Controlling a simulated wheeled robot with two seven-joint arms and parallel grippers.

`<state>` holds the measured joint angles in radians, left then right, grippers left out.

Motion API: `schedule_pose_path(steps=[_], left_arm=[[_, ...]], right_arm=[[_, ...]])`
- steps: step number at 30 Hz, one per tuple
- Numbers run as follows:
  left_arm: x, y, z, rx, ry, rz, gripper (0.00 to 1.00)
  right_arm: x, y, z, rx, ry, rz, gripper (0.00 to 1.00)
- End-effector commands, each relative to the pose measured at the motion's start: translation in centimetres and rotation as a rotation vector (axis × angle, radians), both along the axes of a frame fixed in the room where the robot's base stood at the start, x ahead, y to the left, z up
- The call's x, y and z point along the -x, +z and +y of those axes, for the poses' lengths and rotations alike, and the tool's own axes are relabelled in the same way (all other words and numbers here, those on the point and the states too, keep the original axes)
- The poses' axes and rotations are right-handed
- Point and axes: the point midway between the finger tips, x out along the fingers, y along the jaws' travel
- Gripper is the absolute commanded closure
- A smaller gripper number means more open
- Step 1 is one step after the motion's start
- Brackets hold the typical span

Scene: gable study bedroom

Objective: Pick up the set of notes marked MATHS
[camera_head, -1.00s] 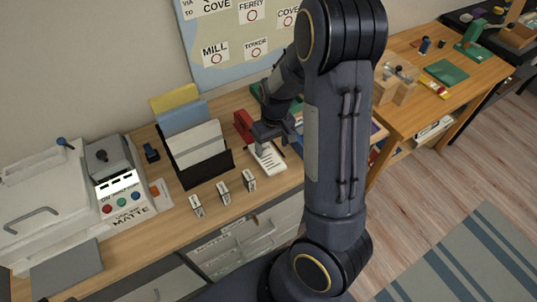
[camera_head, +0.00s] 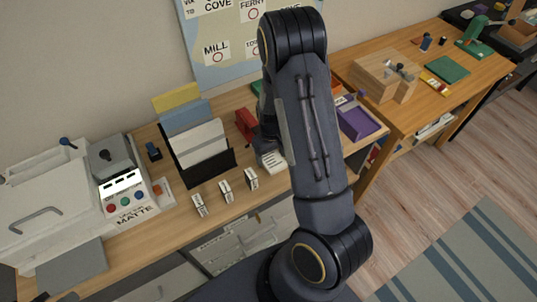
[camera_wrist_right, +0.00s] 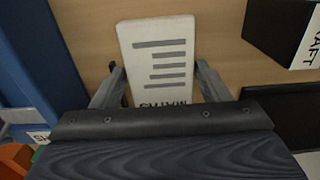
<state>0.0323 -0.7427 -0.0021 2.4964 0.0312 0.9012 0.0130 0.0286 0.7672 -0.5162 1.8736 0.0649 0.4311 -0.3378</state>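The MATHS notes (camera_wrist_right: 160,60) are a pale flat set with grey lines and the word MATHS, upside down in the right wrist view. They lie on the wooden desk, and part of them (camera_head: 272,161) shows in the head view beside my arm. My right gripper (camera_wrist_right: 160,80) is open, with one finger along each long side of the notes. Only narrow gaps show at the fingertips, and I cannot tell whether either finger touches. In the head view my right arm covers much of the gripper. My left gripper is not in view.
A black file rack (camera_head: 205,164) with coloured folders stands left of the notes, and a red object (camera_head: 245,123) is behind. Several small labelled blocks (camera_head: 226,191) line the desk front. A purple tray (camera_head: 357,122) is right of my arm.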

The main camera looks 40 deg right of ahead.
Motion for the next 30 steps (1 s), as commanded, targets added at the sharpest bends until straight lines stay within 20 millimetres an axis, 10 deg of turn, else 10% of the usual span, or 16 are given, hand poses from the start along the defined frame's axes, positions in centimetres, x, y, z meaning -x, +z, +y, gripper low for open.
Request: schedule_pose_path(steps=[8, 21, 30], left_arm=[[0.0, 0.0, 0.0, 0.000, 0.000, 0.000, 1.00], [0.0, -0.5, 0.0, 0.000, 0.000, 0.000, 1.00], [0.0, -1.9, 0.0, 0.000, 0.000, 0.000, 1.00]], right_arm=[[0.0, 0.1, 0.0, 0.000, 0.000, 0.000, 0.66], [-0.1, 1.6, 0.0, -0.001, 0.001, -0.004, 0.66], [6.8, 1.3, 0.8, -0.003, -0.002, 0.001, 0.66]])
